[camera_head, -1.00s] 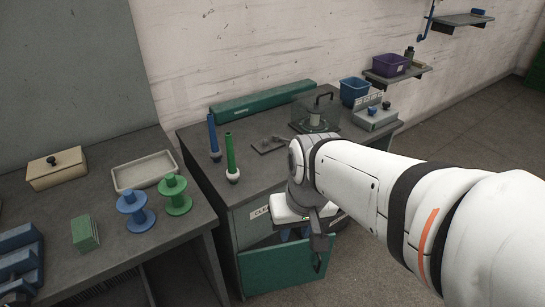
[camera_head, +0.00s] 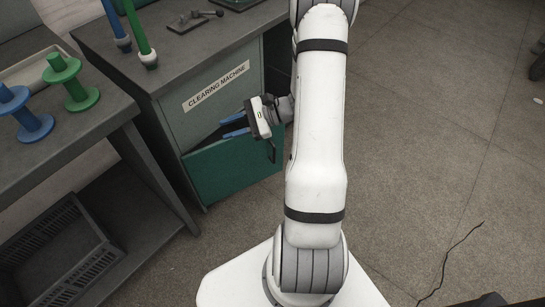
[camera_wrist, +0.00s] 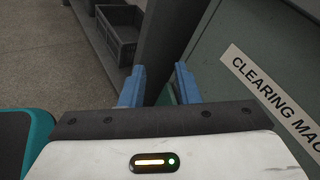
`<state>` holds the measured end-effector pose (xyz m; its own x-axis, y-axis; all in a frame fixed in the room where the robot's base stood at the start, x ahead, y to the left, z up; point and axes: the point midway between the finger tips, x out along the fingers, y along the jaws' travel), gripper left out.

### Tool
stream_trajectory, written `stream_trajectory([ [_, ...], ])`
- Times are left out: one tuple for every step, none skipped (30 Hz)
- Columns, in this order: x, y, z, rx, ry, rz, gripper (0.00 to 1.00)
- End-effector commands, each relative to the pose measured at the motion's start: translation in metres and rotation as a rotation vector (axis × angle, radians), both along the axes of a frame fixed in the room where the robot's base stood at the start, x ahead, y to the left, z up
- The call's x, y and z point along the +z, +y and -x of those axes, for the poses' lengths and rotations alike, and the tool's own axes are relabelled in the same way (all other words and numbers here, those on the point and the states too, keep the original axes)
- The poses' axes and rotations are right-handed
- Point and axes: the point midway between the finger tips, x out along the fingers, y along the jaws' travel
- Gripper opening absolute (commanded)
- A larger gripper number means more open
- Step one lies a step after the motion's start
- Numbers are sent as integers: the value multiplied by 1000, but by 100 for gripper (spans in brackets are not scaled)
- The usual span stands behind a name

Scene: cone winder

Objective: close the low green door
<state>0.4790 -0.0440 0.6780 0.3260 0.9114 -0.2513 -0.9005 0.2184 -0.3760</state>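The low green door (camera_head: 235,172) is at the bottom of the grey cabinet labelled "CLEARING MACHINE" (camera_head: 216,88) in the head view. It stands ajar, with a dark gap (camera_head: 205,143) showing behind its top edge. My gripper (camera_head: 236,125) is above the door, by the cabinet front, its blue fingers pointing left. In the wrist view the two fingers (camera_wrist: 160,85) are apart with nothing held between them. The cabinet label is at the right there. A teal and dark shape is at the left edge of that view; I cannot tell whether it is the door.
A bench with green (camera_head: 70,82) and blue (camera_head: 27,115) spools stands left of the cabinet. A dark crate (camera_head: 55,255) is below it and also shows in the wrist view (camera_wrist: 118,30).

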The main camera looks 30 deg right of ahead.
Motion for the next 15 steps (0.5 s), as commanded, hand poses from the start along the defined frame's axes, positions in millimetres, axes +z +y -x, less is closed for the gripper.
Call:
stream_trajectory([
  [-37, -15, -8, -83, 21, -59, 29],
  [-50, -24, -12, -133, 27, -91, 29],
  [-69, -37, -18, -202, 35, -133, 29],
  [-84, -47, -22, -253, 41, -165, 29],
  [-99, -57, -25, -306, 47, -194, 29],
  [-119, -71, -28, -377, 52, -232, 29],
  [-135, -81, -30, -430, 57, -259, 29],
  [-151, -92, -31, -484, 61, -286, 29],
  [-174, -106, -31, -557, 64, -318, 29],
  [-191, -117, -31, -611, 66, -342, 29],
  [-207, -127, -29, -664, 69, -364, 29],
  [-228, -141, -27, -733, 69, -390, 29],
  [-243, -150, -24, -782, 71, -407, 29],
  [-257, -158, -22, -827, 72, -423, 29],
  [-274, -168, -17, -884, 72, -441, 29],
])
